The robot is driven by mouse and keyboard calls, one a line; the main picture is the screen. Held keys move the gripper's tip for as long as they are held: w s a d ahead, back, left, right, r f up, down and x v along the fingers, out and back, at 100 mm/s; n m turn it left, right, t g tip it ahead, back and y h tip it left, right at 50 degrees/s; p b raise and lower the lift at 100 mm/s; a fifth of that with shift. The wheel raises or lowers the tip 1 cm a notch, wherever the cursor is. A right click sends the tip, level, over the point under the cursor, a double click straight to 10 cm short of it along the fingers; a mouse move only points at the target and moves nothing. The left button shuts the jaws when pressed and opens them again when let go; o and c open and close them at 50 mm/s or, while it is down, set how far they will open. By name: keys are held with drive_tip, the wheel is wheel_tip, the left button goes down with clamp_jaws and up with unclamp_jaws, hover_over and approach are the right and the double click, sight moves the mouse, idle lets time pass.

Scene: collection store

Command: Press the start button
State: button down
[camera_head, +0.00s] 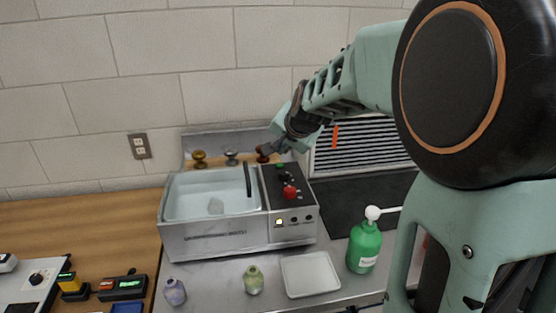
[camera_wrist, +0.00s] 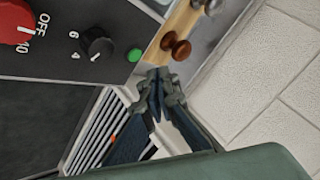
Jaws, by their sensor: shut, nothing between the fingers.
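A small round green button (camera_head: 280,165) sits at the back of the black control panel on the grey bath unit; no start label is legible. In the wrist view the green button (camera_wrist: 134,55) lies just up and left of my fingertips. My gripper (camera_head: 278,148) is shut and empty, above the back end of the panel; its fingers (camera_wrist: 156,76) also show in the wrist view. A gap shows between fingertips and button in the picture, but its depth I cannot tell. A black dial (camera_wrist: 97,44) and a large red knob (camera_wrist: 14,24) marked OFF sit farther along the panel.
Close to my fingertips, a brown knobbed piece (camera_head: 263,153) stands behind the unit, beside silver (camera_head: 231,158) and brass (camera_head: 200,159) ones. A water-filled basin (camera_head: 190,200) is left of the panel. A green bottle (camera_head: 364,247) and white tray (camera_head: 310,274) stand in front.

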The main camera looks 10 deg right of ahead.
sight(281, 166)
drive_tip(key=shift+r+p, duration=0.9)
drive_tip(key=shift+r, duration=0.7)
